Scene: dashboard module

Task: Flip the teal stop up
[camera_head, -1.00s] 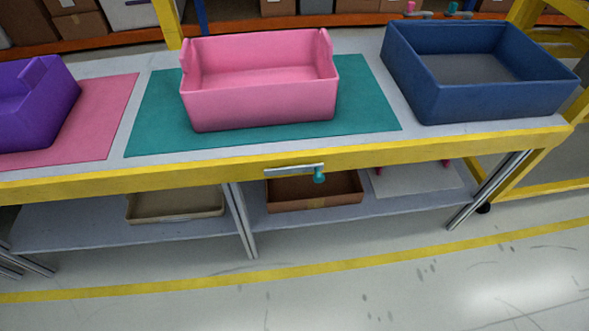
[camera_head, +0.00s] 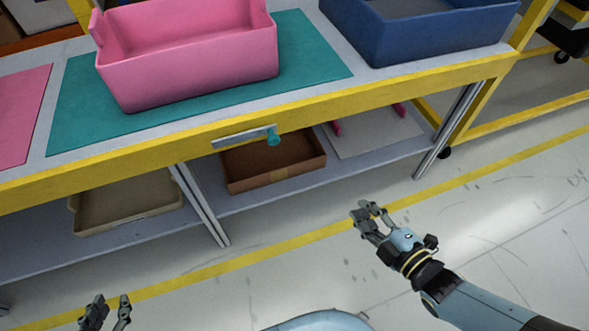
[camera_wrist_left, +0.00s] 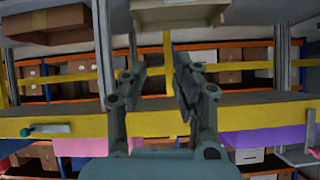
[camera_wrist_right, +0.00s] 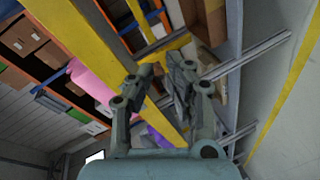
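The teal stop (camera_head: 273,138) is a small knobbed piece at the right end of a grey metal plate (camera_head: 235,138) on the table's yellow front edge; it points mostly down. The stop (camera_wrist_left: 26,131) also shows in the left wrist view, far to the left of the fingers. My left gripper (camera_head: 109,311) is at the bottom left of the head view, open and empty, well away from the stop. My right gripper (camera_head: 367,211) is over the floor, right of and below the stop, apart from it. Its fingers are slightly apart and empty.
A pink bin (camera_head: 190,69) stands on a teal mat (camera_head: 75,120), and a blue bin (camera_head: 420,35) stands to its right. Below the yellow edge, a lower shelf holds a brown tray (camera_head: 275,172) and a beige tray (camera_head: 125,213). The floor before the table is clear.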

